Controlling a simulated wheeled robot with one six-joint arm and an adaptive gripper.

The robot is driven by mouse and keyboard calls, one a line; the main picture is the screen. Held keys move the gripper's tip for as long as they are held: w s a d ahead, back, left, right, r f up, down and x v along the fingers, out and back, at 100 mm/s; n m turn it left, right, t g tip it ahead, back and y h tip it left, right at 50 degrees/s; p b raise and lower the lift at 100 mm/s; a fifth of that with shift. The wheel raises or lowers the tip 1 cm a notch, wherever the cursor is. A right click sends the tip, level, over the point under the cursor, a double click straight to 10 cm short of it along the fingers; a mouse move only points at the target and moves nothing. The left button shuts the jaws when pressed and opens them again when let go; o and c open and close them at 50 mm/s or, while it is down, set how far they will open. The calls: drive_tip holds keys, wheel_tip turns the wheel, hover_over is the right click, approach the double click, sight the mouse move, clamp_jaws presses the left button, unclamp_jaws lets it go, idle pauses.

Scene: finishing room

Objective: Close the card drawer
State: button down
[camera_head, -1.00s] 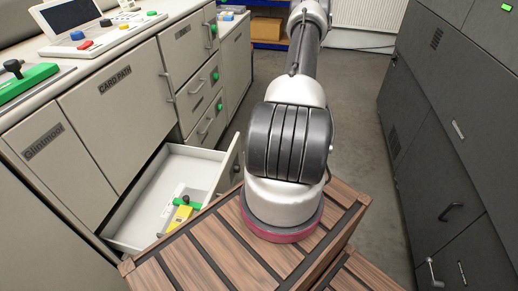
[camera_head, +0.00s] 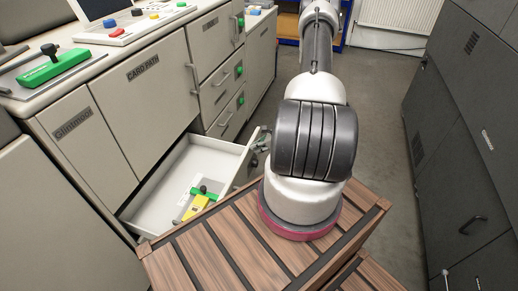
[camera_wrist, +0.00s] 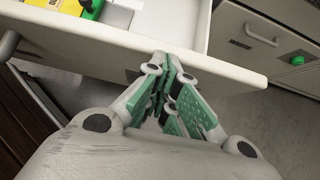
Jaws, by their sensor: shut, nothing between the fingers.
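The card drawer (camera_head: 160,190) stands open, pulled out low on the pale cabinet below the panel marked CARD PATH (camera_head: 143,73). Inside it lie a yellow piece (camera_head: 196,208) and a green piece with a dark knob (camera_head: 204,192). My gripper (camera_head: 262,138) shows at the outer side of the drawer front, partly hidden by my arm. In the wrist view my gripper (camera_wrist: 172,80) is shut and empty, its green-padded fingertips at the drawer's front panel (camera_wrist: 215,68). I cannot tell whether they touch it.
Smaller closed drawers (camera_head: 220,85) with green buttons stand beyond the open one. A dark grey cabinet (camera_head: 465,130) stands at the right. Grey floor (camera_head: 385,100) lies clear between the two cabinet rows.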

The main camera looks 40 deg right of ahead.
drive_tip(key=w+a, duration=0.7)
drive_tip(key=w, duration=0.4)
drive_tip(key=w+a, duration=0.8)
drive_tip(key=w, duration=0.4)
drive_tip(key=shift+a, duration=0.15)
